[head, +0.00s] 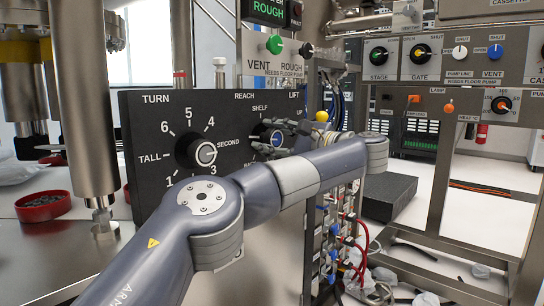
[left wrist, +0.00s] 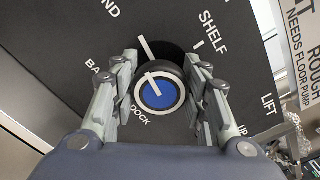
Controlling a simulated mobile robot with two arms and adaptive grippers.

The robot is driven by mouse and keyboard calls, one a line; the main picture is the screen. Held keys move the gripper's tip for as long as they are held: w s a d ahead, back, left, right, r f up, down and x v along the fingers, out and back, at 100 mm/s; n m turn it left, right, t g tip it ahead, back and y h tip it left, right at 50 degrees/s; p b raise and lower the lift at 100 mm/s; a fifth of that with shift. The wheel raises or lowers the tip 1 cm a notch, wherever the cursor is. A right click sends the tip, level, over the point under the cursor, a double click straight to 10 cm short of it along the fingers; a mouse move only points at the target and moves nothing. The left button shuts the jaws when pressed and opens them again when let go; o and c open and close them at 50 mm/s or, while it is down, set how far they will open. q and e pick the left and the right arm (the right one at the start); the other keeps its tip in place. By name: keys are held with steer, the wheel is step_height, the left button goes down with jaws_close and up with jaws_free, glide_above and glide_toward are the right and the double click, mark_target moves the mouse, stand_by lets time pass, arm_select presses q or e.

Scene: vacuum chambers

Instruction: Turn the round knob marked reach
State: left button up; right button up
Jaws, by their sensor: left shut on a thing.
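The reach knob (head: 276,139) is a round black knob with a blue centre and white ring, below the word REACH on the black control panel (head: 150,118). In the left wrist view the knob (left wrist: 158,93) sits between the two fingers of my left gripper (left wrist: 160,72). In the head view my left gripper (head: 284,132) reaches in from the right side of the knob and partly covers it. It is shut on the knob. The knob's white line points up-left in the wrist view, between the partly cut "ND" label and SHELF. My right gripper is not in view.
The TURN knob (head: 195,151) with numbered positions is left of the reach knob. LIFT lettering is on the right, that knob hidden by my arm. A red dish (head: 43,206) sits on the metal surface at left.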

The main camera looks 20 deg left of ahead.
arm_select(q)
steer(key=n+b, duration=0.1)
steer(key=n, duration=0.1)
steer(key=n+b, duration=0.1)
steer(key=b, duration=0.1)
steer(key=shift+f+n, duration=0.3)
steer(key=shift+n, duration=0.1)
steer(key=n+b, duration=0.2)
steer(key=n, duration=0.2)
steer(key=shift+b, duration=0.3)
steer(key=shift+r+n+b, duration=0.15)
steer(key=shift+n+b, duration=0.85)
steer(key=shift+r+n+b, duration=0.1)
steer(key=shift+n+b, duration=0.2)
steer(key=shift+b, duration=0.15)
steer(key=o, duration=1.1)
